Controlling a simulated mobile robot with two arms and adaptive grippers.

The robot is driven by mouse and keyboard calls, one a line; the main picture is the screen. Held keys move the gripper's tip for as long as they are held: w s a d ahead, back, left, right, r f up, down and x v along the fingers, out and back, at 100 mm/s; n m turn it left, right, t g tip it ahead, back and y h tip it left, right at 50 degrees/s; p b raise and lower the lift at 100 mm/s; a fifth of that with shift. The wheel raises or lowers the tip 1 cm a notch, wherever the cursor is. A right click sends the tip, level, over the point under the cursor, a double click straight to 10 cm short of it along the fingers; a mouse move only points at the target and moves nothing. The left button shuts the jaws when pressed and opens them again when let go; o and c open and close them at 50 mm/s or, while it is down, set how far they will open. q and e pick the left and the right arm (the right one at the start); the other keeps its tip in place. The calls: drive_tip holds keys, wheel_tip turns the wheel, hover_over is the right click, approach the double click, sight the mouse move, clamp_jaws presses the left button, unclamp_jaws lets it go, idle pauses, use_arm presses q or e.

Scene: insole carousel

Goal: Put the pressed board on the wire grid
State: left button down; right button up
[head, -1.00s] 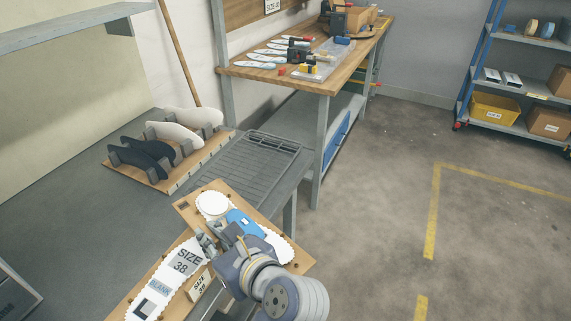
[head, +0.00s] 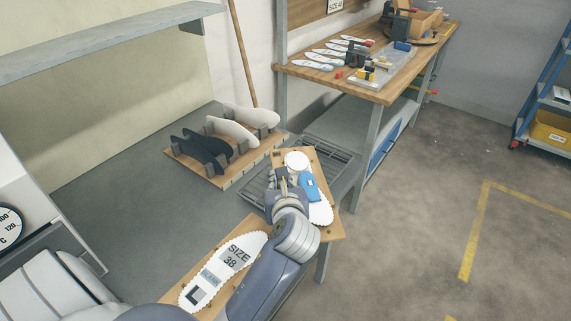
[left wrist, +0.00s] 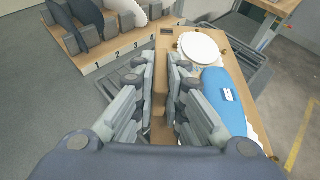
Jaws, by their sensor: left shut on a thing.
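The pressed board (head: 330,226) is a light wooden plate carrying a white scalloped insole, a white disc and a blue piece. My left gripper (head: 283,183) is shut on the board's left side. In the left wrist view its fingers (left wrist: 161,75) sit either side of a wooden strip of the board (left wrist: 164,45). The dark wire grid (head: 257,187) lies on the grey bench, and the board overlaps its right part. I cannot tell whether the board touches the grid. My right gripper is not in view.
A wooden board (head: 262,238) with a "SIZE 38" blank lies nearer, partly behind my arm. A numbered wooden rack (head: 235,175) holding dark and white insoles stands left of the grid. A dial gauge (head: 9,225) is at far left. A wooden worktable (head: 388,92) stands beyond.

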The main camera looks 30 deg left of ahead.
sight(280, 163)
use_arm(q)
drive_tip(key=w+a, duration=0.2)
drive_tip(key=w, duration=0.1)
drive_tip(key=w+a, duration=0.2)
drive_tip(key=w, duration=0.1)
drive_tip(key=w+a+f, duration=0.1)
drive_tip(key=w+a, duration=0.1)
drive_tip(key=w, duration=0.2)
drive_tip(key=shift+a+f+p, duration=0.1)
drive_tip(key=shift+a+p, duration=0.05)
drive_tip(key=shift+p, duration=0.25)
drive_tip(key=shift+f, duration=1.7)
drive_tip(key=c, duration=1.7)
unclamp_jaws()
drive_tip(key=shift+f, duration=0.15)
drive_tip(key=shift+o, duration=0.2)
drive_tip(key=shift+s, duration=0.1)
drive_tip(key=v, duration=1.2)
drive_tip(key=shift+r, duration=0.2)
